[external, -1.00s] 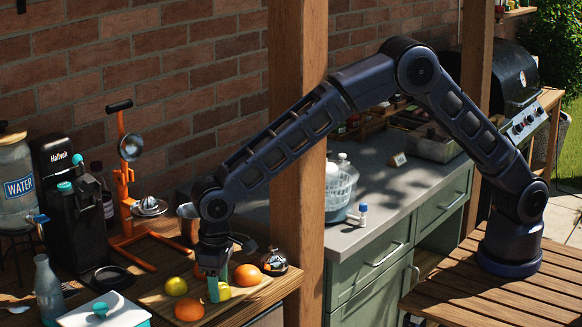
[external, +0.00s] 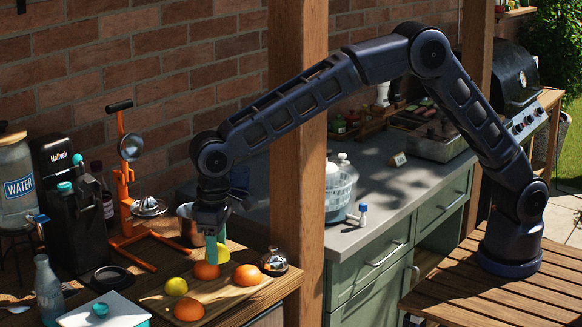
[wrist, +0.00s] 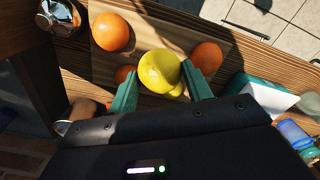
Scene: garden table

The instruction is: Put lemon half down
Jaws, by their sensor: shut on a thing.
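My gripper (external: 217,246) has teal fingers, points down and is shut on the lemon half (external: 223,252), which it holds above the wooden board (external: 238,293). In the wrist view the lemon half (wrist: 158,70) is a yellow round shape between the two fingertips; its cut face cannot be made out. A second yellow lemon (external: 176,286) rests on the board, to the left of and below the held one. In the wrist view part of another yellow shape shows behind the held lemon half.
Oranges lie on the board: one below my gripper (external: 206,271), one at right (external: 247,275), one at front (external: 189,309). A metal squeezer (external: 273,262) stands at the board's right. An orange press (external: 125,180) and a white-lidded box (external: 104,311) stand at left.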

